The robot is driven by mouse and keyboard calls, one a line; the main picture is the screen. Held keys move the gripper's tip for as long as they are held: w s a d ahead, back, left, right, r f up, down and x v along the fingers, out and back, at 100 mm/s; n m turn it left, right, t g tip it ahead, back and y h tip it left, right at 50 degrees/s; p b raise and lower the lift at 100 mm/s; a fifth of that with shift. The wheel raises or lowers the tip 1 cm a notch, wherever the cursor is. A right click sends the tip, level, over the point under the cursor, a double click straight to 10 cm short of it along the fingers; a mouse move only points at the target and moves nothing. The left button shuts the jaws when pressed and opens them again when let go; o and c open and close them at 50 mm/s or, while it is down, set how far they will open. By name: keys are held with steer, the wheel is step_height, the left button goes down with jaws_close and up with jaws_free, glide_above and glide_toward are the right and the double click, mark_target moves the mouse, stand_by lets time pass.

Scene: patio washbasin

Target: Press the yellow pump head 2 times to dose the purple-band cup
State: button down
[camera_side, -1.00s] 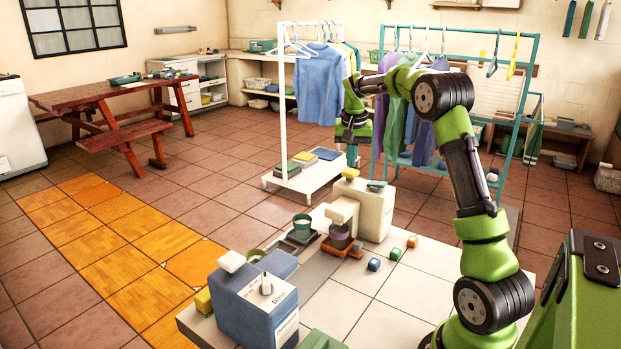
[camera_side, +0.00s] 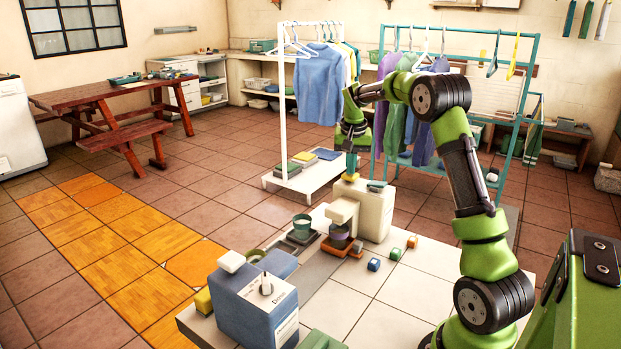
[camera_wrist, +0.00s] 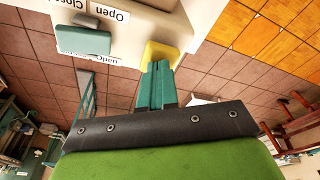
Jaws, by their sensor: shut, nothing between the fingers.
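The yellow pump head (camera_side: 349,178) sits on top of the white dispenser (camera_side: 373,212), and it also shows in the wrist view (camera_wrist: 160,52). My gripper (camera_side: 351,172) is shut and empty, pointing down right over the pump head. In the wrist view its teal fingertips (camera_wrist: 158,68) meet the yellow head and appear to touch it. The purple-band cup (camera_side: 340,238) stands upright on an orange-brown tray (camera_side: 329,251) under the dispenser's spout. The cup's contents cannot be made out.
A teal lever (camera_wrist: 84,40) sits beside the pump head, near open and close labels. A green cup (camera_side: 302,226) stands left of the spout. Small coloured cubes (camera_side: 374,264) lie right of the tray. A blue dispenser (camera_side: 256,305) stands at the front left.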

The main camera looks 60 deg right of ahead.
steer(key=shift+f, duration=0.15)
steer(key=shift+d+v, duration=0.2)
steer(key=shift+v, duration=1.05)
steer(key=shift+w, duration=0.15)
steer(key=shift+a+x, duration=0.2)
steer(key=shift+x, duration=1)
steer(key=shift+d+v, duration=0.2)
steer(key=shift+v, duration=1.05)
steer(key=d+v, duration=0.1)
steer(key=v, duration=0.5)
steer(key=shift+w, duration=0.3)
